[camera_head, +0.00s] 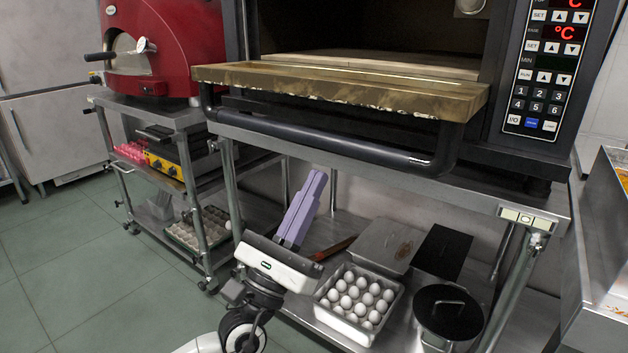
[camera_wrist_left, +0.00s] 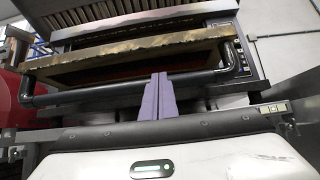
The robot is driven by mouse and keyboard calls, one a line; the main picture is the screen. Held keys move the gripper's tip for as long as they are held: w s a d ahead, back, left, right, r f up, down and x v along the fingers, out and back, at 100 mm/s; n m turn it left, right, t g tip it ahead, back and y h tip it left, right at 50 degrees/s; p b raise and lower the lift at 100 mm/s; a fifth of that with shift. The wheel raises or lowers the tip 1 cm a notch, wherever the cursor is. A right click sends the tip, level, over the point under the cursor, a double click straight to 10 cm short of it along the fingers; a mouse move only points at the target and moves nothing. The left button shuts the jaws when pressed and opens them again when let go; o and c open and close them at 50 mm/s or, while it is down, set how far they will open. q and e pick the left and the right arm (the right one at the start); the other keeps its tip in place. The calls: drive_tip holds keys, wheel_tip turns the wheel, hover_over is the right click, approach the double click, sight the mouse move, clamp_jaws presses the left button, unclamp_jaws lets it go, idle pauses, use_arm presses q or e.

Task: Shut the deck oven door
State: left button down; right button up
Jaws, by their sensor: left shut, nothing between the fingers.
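The deck oven door (camera_head: 345,88) is open, hinged down and lying about level, with a worn tan inner face. The dark oven chamber shows behind it. Its black bar handle (camera_head: 320,142) hangs below the front edge. The door (camera_wrist_left: 135,50) and handle (camera_wrist_left: 120,88) also show in the left wrist view. My left gripper (camera_head: 317,176), with purple fingers, is shut and empty. It points up from below the handle, apart from it in the head view. In the left wrist view its fingertips (camera_wrist_left: 158,76) overlap the handle; contact cannot be told. My right gripper is not in view.
The control panel (camera_head: 546,70) is right of the chamber. Below, the steel stand's shelf holds an egg tray (camera_head: 358,303), a lidded pot (camera_head: 447,312) and flat boxes. A red oven (camera_head: 170,45) stands on a cart at left. Green floor is clear at lower left.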

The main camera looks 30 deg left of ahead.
sight(332, 148)
use_arm(q)
drive_tip(key=shift+y, duration=0.3)
drive_tip(key=p+x, duration=0.1)
drive_tip(key=x, duration=0.6)
drive_tip(key=shift+w+r, duration=0.1)
drive_tip(key=shift+r, duration=0.3)
wheel_tip(332, 148, up, 4)
drive_tip(key=shift+w+f+p, duration=0.15)
drive_tip(key=shift+p, duration=0.8)
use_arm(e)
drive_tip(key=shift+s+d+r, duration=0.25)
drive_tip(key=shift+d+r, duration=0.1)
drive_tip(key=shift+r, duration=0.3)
